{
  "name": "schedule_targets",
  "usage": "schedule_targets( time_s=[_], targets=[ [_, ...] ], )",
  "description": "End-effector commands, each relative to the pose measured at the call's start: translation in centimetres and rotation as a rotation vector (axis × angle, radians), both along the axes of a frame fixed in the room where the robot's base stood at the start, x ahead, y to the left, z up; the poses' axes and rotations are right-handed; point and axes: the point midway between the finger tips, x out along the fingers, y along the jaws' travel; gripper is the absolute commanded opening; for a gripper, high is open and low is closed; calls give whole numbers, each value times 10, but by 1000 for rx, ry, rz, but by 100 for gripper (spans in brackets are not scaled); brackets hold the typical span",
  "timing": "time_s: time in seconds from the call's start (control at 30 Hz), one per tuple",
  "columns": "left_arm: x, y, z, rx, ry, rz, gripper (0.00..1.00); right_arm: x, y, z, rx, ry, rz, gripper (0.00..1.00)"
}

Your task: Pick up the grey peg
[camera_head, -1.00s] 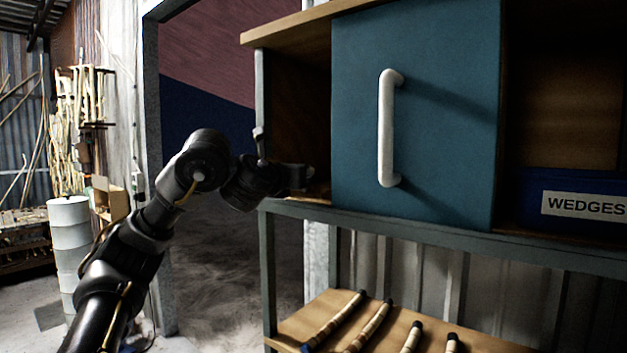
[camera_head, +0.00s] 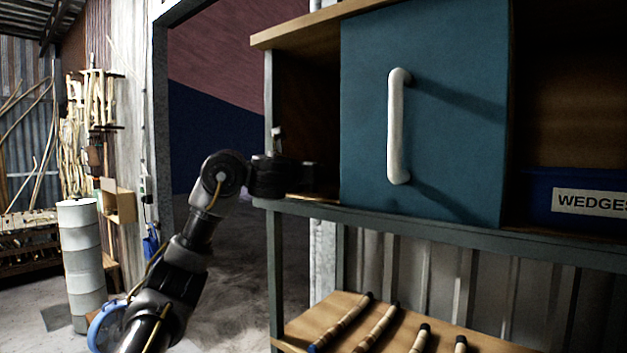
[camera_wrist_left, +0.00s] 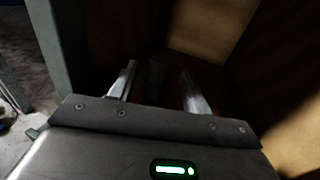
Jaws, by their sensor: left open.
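My left gripper (camera_head: 308,177) reaches into the dark open bay at the left of the cabinet (camera_head: 300,110), beside the blue sliding door. In the left wrist view its two pale fingers (camera_wrist_left: 158,84) stand apart, open. In the head view I cannot make out the peg in the shadowed bay. My right gripper is in neither view.
The blue door (camera_head: 450,110) with its white handle (camera_head: 398,125) closes off the bay's right side. A blue WEDGES bin (camera_head: 570,200) sits in the right bay. Several rods lie on the lower shelf (camera_head: 320,310). A doorway post (camera_head: 160,150) stands left of my arm.

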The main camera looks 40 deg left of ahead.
Motion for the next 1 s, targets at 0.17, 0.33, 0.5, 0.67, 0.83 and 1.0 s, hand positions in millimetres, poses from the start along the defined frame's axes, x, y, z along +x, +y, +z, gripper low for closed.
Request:
schedule_targets(
  time_s=[0.17, 0.33, 0.5, 0.67, 0.83, 1.0],
  targets=[
    [17, 7, -1, -3, 4, 2, 48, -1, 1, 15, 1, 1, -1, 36],
    [35, 13, -2, -2, 3, 1, 48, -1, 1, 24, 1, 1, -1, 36],
    [45, 17, -4, -1, 2, 0, 48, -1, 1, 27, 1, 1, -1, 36],
    [46, 17, -4, 0, 0, 1, 48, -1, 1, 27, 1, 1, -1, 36],
    [46, 17, -4, 0, 0, 1, 39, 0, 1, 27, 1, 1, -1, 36],
    [46, 17, -4, 0, 0, 1, 17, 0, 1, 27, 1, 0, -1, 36]
  ],
)
